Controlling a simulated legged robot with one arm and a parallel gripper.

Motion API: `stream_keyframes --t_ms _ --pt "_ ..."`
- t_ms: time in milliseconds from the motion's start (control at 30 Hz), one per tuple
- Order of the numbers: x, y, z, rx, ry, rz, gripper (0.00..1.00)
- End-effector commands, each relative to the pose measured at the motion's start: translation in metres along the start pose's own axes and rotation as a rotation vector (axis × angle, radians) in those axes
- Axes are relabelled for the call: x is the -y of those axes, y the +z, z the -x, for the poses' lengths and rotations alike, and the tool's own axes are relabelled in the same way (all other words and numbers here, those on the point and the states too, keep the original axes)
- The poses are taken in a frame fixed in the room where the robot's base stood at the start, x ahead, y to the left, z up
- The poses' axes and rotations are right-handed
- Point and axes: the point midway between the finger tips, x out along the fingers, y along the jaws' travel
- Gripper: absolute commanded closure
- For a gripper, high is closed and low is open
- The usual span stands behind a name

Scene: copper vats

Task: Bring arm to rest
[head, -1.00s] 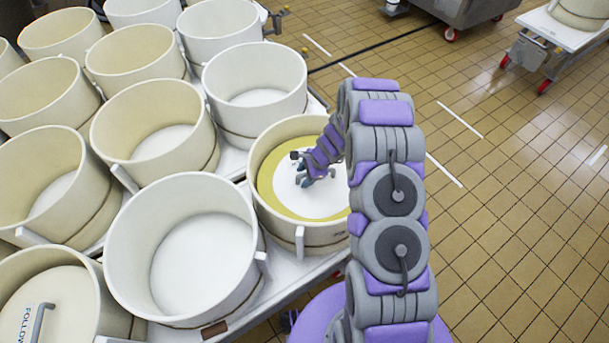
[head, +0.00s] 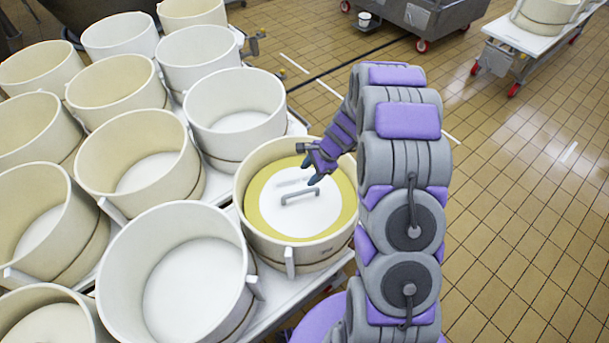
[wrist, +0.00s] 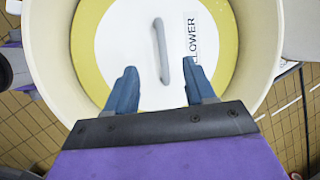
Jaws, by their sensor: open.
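My gripper (head: 315,176) is open and empty above a round cream mould (head: 293,258) at the right front of the table. Inside the mould lies a white disc (head: 320,214) with a grey handle (head: 300,195), ringed by yellow. In the wrist view the two blue fingers (wrist: 158,90) stand apart, with the handle (wrist: 161,50) beyond and between them, not gripped. A label reading "LOWER" (wrist: 192,40) is on the white disc in the wrist view. My arm comes up from the lower right and bends down toward the mould.
Several open cream moulds (head: 130,165) crowd the table to the left. Tiled floor (head: 520,220) is clear on the right. A grey wheeled vat (head: 435,15) and a white-topped cart (head: 525,40) stand at the back.

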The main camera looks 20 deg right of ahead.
Motion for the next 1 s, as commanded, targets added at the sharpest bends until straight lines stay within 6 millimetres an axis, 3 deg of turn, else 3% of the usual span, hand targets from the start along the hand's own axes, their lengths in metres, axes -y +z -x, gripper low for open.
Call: stream_keyframes --t_ms 367,467,667,1000 --pt "-0.001 0.005 0.010 0.000 0.002 0.020 0.46" --pt "-0.004 0.019 0.023 0.002 0.013 0.078 0.46" --pt "-0.026 0.067 0.067 0.012 0.062 0.276 0.46" --pt "-0.086 0.135 0.136 0.014 0.168 0.622 0.46"
